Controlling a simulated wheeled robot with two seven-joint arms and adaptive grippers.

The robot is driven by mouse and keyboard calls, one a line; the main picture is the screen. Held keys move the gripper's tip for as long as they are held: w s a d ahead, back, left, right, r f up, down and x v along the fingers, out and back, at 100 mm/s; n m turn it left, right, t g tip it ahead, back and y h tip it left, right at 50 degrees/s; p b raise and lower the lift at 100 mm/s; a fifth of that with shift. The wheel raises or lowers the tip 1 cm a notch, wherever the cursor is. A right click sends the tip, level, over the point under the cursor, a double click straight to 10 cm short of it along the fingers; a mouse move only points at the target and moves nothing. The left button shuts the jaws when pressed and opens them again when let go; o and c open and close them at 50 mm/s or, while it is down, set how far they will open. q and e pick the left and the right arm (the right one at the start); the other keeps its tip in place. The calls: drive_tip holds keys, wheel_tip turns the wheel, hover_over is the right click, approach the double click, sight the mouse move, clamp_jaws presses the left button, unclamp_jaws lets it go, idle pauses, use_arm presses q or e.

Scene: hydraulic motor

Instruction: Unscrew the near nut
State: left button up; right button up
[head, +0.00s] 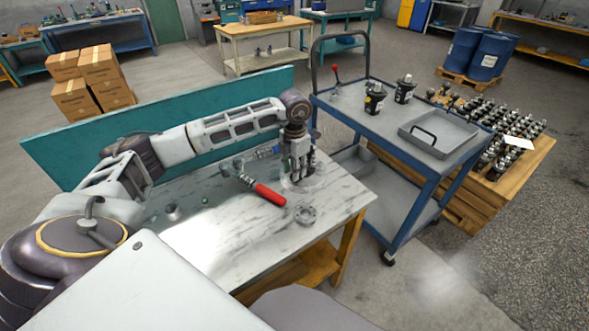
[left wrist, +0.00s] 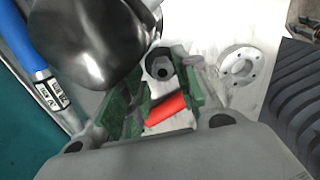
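My left gripper (head: 298,178) points down over the marble-topped workbench, with its fingertips low near the tabletop. In the left wrist view its two green-padded fingers (left wrist: 163,95) stand apart and open. A grey part with a dark hexagonal opening (left wrist: 160,66) shows beyond and between the fingers; I cannot tell whether it is the near nut. A red handle (left wrist: 167,109) also shows between the fingers, and the head view shows the red-handled tool (head: 268,194) lying left of the gripper. A large dark, shiny rounded body (left wrist: 90,40) fills the upper left of the wrist view. My right gripper is not in view.
A flanged metal ring (head: 305,215) lies near the workbench's front right. A small metal part (head: 172,212) sits at its left. A teal panel (head: 60,150) runs along the back. A blue cart (head: 375,125) with black motors (head: 375,98) and a grey tray (head: 448,146) stands to the right.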

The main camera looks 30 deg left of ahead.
use_arm(q)
drive_tip(key=shift+w+d+r, duration=0.25)
drive_tip(key=shift+d+r, duration=0.05)
drive_tip(key=shift+d, duration=0.05)
idle(0.6)
drive_tip(key=c, duration=0.6)
drive_tip(key=shift+d, duration=0.15)
clamp_jaws()
drive_tip(key=shift+n, duration=0.3)
drive_tip(key=shift+n+p, duration=0.4)
drive_tip(key=shift+n, duration=0.7)
drive_tip(key=o, duration=0.6)
unclamp_jaws()
drive_tip(key=shift+w, duration=0.1)
drive_tip(key=shift+s+a+f, duration=0.25)
drive_tip(key=shift+s+a, duration=0.05)
drive_tip(key=shift+a, duration=0.05)
